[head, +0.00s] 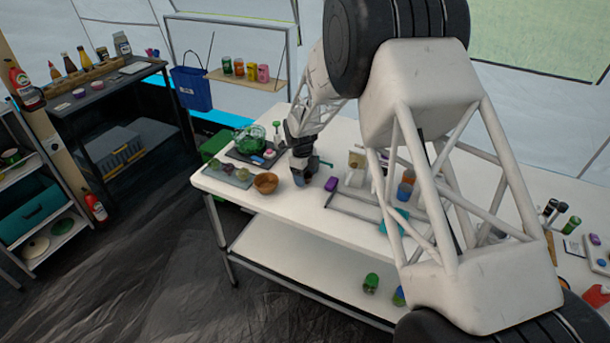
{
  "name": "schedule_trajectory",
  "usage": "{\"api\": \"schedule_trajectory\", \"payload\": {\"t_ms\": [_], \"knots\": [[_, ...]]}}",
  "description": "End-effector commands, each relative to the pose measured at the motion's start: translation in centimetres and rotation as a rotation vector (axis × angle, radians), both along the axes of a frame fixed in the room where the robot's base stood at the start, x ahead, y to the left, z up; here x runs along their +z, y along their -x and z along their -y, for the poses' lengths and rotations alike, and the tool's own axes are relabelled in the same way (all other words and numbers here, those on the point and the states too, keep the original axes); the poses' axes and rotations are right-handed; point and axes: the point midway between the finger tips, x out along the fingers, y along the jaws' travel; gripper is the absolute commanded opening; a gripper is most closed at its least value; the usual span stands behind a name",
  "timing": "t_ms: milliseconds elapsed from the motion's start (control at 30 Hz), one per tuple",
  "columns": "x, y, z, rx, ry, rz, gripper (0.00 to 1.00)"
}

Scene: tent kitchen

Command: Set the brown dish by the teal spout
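The brown dish (265,183) is a small round bowl, upright on the white table near its front left edge. My gripper (301,181) points down at the table, just right of the dish and apart from it. Its fingers are dark and small, so I cannot tell whether they are open or shut. A small teal piece (326,164) sticks out just right of my gripper; it may be the spout, but its body is hidden. Another teal thing (393,221) lies farther right, partly hidden by my arm.
A green bowl-like item (249,139) stands on a dark tray behind the dish. A grey board (229,173) with round items lies left of it. A purple block (331,184) and a grey tray frame (352,206) are to the right. My arm hides much of the table.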

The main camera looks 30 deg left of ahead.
Motion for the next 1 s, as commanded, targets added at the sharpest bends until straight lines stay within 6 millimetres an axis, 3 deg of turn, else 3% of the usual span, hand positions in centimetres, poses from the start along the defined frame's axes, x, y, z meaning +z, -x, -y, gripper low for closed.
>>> {"api": "schedule_trajectory", "payload": {"t_ms": [267, 467, 1000], "knots": [[0.5, 0.0, 0.0, 0.0, -0.001, 0.001, 0.67], [2.1, 0.0, -0.2, 0.0, -0.001, 0.001, 0.67], [10.1, -0.1, -1.0, 0.0, -0.001, 0.001, 0.67]]}}
